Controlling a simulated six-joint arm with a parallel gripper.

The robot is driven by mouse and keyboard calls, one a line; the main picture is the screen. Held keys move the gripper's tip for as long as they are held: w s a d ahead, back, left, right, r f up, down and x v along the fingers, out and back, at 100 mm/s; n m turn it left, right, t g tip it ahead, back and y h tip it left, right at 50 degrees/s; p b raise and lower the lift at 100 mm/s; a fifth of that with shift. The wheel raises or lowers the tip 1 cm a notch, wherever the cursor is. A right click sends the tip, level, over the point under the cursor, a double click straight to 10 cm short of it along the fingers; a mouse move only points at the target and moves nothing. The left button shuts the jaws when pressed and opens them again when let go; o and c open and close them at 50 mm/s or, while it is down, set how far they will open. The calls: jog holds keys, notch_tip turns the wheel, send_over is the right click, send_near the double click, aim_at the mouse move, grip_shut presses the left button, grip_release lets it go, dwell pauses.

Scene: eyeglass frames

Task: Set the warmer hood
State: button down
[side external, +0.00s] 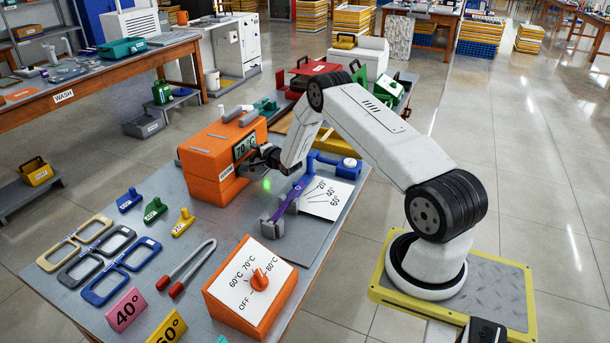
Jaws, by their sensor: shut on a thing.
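The orange warmer (205,165) stands on the grey bench mat, with a display (244,147) reading 70 °C on its front. Its upper orange part, which looks like the hood (207,142), has grey bars on top. My dark gripper (266,157) is at the warmer's front right, just beside the display. It is shut on a part there that looks like part of the hood; the jaws and my arm hide the exact contact. A small green glow (266,184) shows just below my gripper. An orange dial box (252,287) stands in front, its knob (260,280) between OFF and temperature marks.
A purple lever (289,198) and white angle plate (328,198) stand right of the warmer. Eyeglass frames (108,272), small coloured tabs (155,209) and red-tipped tongs (186,268) lie left and front. Red and green boxes (388,90) stand behind.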

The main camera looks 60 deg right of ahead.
jog(key=s, duration=0.8)
jog(key=shift+s, duration=0.35)
jog(key=c, duration=0.6)
grip_release()
jog(key=shift+s, duration=0.1)
jog(key=shift+v, duration=3.75)
